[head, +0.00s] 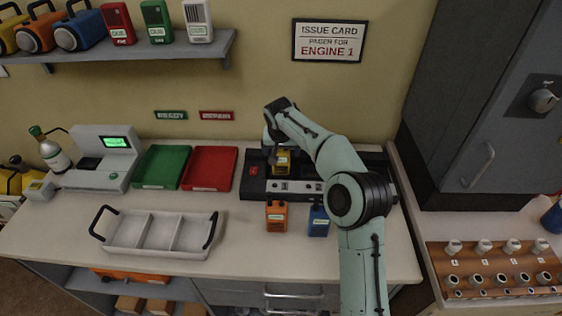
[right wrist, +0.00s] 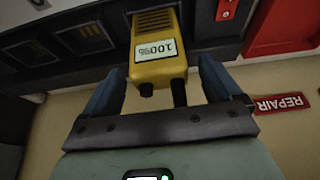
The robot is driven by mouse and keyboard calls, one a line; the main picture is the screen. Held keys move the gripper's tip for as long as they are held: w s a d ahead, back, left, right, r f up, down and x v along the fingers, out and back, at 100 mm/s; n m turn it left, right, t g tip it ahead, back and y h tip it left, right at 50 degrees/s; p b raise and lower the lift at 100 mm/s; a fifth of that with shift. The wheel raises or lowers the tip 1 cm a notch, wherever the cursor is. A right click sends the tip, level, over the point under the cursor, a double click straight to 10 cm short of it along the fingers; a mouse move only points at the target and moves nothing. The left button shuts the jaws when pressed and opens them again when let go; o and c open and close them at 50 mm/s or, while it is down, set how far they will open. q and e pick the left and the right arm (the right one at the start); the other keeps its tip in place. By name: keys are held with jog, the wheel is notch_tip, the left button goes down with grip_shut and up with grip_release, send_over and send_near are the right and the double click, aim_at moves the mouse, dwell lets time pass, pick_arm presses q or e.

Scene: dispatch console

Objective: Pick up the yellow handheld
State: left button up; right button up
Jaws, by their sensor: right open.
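The yellow handheld (head: 283,163) stands in the black charging dock (head: 258,190) at the back of the counter. In the right wrist view the yellow handheld (right wrist: 157,68) shows a small display reading 100%, upside down. My right gripper (head: 272,158) reaches down at the handheld from above. In the right wrist view its two blue fingers are open, one on each side of the handheld's antenna end, with gaps visible. The handheld's lower part is seated at the dock. My left gripper is not in view.
A red tray (head: 209,168), a green tray (head: 161,167) and a white divided carrier (head: 155,233) are to the left. A shelf (head: 130,48) with devices hangs above.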

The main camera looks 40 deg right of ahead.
jog(key=shift+w+d+f, duration=0.1)
jog(key=shift+w+f, duration=0.05)
jog(key=shift+f, duration=0.2)
jog(key=shift+r, duration=0.1)
jog(key=c, duration=1.2)
